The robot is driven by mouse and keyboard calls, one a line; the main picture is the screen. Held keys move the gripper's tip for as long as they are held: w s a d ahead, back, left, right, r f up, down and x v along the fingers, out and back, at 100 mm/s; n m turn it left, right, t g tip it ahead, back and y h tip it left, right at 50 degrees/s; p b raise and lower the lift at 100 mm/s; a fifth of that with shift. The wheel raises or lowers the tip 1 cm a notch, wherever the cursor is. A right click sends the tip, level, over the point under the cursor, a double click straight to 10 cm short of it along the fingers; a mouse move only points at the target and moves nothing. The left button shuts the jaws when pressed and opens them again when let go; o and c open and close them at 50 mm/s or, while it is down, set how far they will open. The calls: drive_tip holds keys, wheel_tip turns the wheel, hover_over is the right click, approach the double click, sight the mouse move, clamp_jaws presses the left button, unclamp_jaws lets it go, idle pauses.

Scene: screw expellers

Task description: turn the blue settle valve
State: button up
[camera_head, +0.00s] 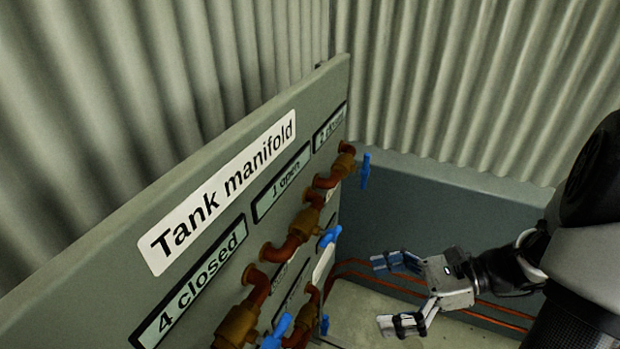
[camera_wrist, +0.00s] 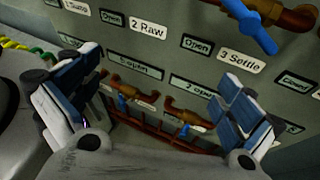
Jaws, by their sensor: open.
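In the wrist view, a blue valve handle (camera_wrist: 250,27) on a brown pipe sits at the top right, directly above the "3 Settle" plate (camera_wrist: 241,61). It slants down to the right. The plate lies between the "Open" and "Closed" marks. My gripper (camera_wrist: 160,70) is open and empty, with the handle above and beyond its right finger. In the head view, my gripper (camera_head: 388,294) hangs to the right of the manifold panel (camera_head: 110,228), apart from every valve. The farthest blue handle (camera_head: 365,171) stands upright there; I cannot read its name plate.
Other blue handles stick out of the panel, a middle one (camera_head: 330,237) and a near one (camera_head: 277,332). Lower valves (camera_wrist: 184,130) show between my fingers. Red pipes (camera_head: 400,285) run low along the back wall. The space right of the panel looks free.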

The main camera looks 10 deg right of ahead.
drive_tip(key=w+d+r+m+t+y+p, duration=0.1)
drive_tip(key=w+d+r+m+t+p, duration=0.25)
drive_tip(key=d+m+t, duration=0.4)
drive_tip(key=m, duration=0.1)
approach(332, 232)
drive_tip(key=x, duration=0.6)
drive_tip(key=f+p+x, duration=0.1)
drive_tip(key=x, duration=0.3)
drive_tip(key=shift+a, duration=0.1)
drive_tip(key=shift+c, duration=0.6)
drive_tip(key=shift+s, duration=0.1)
drive_tip(key=c, duration=0.7)
